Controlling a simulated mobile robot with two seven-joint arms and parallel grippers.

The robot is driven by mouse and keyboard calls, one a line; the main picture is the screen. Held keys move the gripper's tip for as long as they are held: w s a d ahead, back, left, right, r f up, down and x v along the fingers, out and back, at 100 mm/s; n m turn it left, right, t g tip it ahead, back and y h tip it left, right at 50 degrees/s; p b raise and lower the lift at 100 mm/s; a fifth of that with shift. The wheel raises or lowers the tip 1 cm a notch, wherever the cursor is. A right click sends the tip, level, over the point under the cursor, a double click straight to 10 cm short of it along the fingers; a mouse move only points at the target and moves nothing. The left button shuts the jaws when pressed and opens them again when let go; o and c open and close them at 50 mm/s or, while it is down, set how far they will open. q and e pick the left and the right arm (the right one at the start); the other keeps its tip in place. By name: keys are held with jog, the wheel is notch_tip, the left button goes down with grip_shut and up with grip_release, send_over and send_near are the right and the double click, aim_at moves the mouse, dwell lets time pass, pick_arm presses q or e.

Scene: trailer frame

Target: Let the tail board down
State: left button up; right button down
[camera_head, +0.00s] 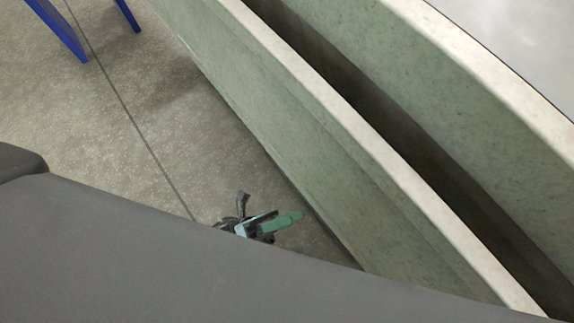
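A long pale green panel (300,130) with a whitish top edge runs from the upper middle to the lower right. It may be the tail board, but I cannot tell for sure. A second green panel (440,100) runs alongside it to the right, with a dark gap between them. My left gripper (284,222) shows small at the lower middle, left of the nearer panel. A green finger points right towards the panel, apparently without touching it. Most of the gripper is hidden, so its opening cannot be told. No latch or handle shows. My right gripper is not in view.
A large dark grey surface, probably part of me, covers the bottom and hides what lies behind it. Blue legs (68,35) of a stand are at the upper left. The speckled grey floor (140,130) with a dark line is clear between them and the panel.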

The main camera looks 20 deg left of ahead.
pick_arm(q)
jog(key=shift+r, duration=0.1)
dwell(0.3)
jog(key=v, duration=0.7)
jog(key=shift+s+a+f, duration=0.15)
jog(key=shift+a+f, duration=0.1)
dwell(0.4)
